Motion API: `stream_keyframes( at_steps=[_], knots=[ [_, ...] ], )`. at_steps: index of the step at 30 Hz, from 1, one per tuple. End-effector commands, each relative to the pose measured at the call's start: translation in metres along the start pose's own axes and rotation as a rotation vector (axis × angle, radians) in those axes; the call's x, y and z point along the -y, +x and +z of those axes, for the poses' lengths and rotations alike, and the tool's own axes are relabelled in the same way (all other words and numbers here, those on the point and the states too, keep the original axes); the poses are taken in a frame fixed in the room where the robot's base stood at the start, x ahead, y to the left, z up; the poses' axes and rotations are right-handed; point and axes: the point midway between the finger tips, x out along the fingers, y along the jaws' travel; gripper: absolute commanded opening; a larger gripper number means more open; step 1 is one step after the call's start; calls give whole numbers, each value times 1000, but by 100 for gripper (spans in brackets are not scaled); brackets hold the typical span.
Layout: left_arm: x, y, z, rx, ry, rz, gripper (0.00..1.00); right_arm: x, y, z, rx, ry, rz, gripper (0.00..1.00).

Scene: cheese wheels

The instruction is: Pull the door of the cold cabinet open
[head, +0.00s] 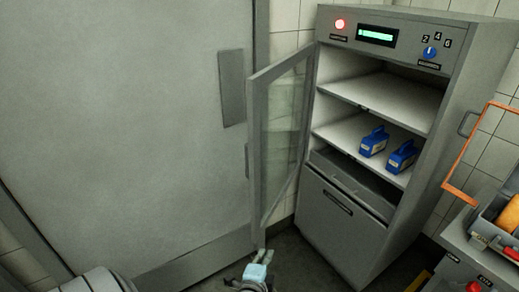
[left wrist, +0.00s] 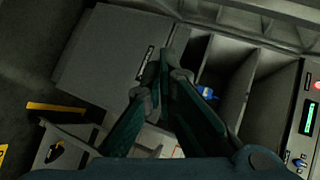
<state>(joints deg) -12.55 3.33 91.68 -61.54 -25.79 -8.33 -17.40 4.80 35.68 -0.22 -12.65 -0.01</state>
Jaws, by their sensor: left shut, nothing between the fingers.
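The cold cabinet (head: 335,217) stands right of centre in the head view. Its glass door (head: 250,150) is swung wide open on its left side, and the door handle (head: 247,160) shows on the free edge. My left gripper (head: 264,256) is low at the bottom of the head view, by the door's lower corner. I cannot tell whether it touches the door. In the left wrist view its fingers (left wrist: 166,70) are together and empty, in front of the open cabinet (left wrist: 103,60). My right gripper is not in view.
Two blue canisters (head: 388,148) stand on a cabinet shelf. A large grey door (head: 120,120) fills the left. A grey cart (head: 460,245) with a tool tray and an orange frame (head: 462,190) stands at the right. Dark floor shows before the cabinet.

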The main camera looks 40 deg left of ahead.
Motion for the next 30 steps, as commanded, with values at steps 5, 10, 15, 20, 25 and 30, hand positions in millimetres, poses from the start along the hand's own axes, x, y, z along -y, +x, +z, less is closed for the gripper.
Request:
stream_keyframes(
  at_steps=[5, 10, 15, 20, 25, 30],
  knots=[
    [172, -39, -31, 16, 135, -304, 0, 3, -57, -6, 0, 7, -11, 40],
    [198, -40, -34, 27, 164, -369, 0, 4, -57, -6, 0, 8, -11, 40],
    [205, -13, -33, 27, 165, -368, 0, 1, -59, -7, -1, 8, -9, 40],
    [217, 20, -33, 27, 164, -367, 0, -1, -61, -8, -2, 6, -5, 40],
    [229, 52, -30, 28, 165, -364, 0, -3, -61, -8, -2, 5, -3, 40],
    [234, 54, -4, 27, 165, -363, 0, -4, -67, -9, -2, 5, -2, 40]
  ],
)
